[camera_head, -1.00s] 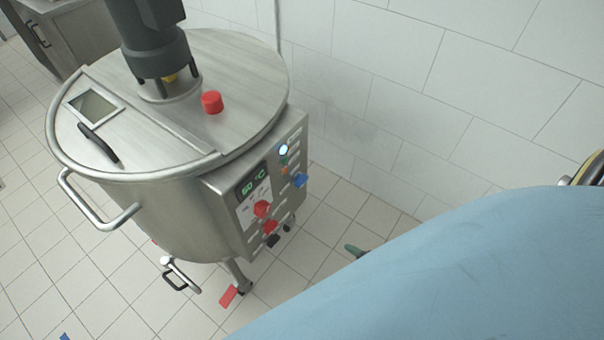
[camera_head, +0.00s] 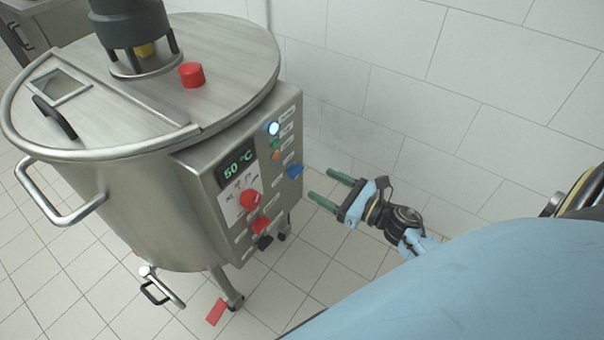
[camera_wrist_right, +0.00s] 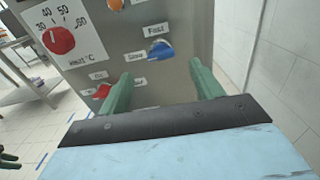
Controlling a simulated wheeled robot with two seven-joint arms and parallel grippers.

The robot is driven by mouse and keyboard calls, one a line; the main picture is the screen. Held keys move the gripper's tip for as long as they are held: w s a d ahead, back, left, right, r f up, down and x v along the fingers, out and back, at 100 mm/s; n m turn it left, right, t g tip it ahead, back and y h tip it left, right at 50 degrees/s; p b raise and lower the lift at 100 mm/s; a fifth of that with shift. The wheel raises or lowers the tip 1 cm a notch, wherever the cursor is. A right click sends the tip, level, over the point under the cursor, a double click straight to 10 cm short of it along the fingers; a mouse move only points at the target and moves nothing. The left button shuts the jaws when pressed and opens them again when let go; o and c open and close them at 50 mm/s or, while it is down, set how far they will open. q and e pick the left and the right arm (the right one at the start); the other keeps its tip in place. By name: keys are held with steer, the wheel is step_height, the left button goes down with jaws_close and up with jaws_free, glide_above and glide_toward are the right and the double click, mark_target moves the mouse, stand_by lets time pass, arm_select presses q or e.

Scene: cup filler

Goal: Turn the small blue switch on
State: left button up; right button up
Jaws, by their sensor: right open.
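The small blue switch (camera_head: 295,171) is a blue knob on the right edge of the steel control panel (camera_head: 205,190). In the right wrist view the blue knob (camera_wrist_right: 161,49) sits between labels reading Fast and Slow. My right gripper (camera_head: 324,189) is open and empty, with green fingers pointing at the panel, to the right of the knob and apart from it. In the right wrist view its fingers (camera_wrist_right: 158,82) stand on either side below the knob.
The panel also carries a 50 °C display (camera_head: 237,162), red knobs (camera_head: 251,200), a black knob (camera_head: 265,242) and a lit white button (camera_head: 273,128). The steel tank (camera_head: 130,215) stands left. A tiled wall (camera_head: 400,90) is behind my right arm.

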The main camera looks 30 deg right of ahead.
mark_target(300, 172)
steer(key=x, duration=0.7)
steer(key=shift+w, duration=0.3)
arm_select(q)
steer(key=shift+w+d+r, duration=0.15)
steer(key=shift+w+r, duration=0.2)
steer(key=shift+r, duration=0.15)
arm_select(e)
steer(key=shift+a, duration=0.1)
steer(key=shift+c, duration=0.4)
steer(key=c, duration=0.9)
arm_select(q)
steer(key=shift+s, duration=0.1)
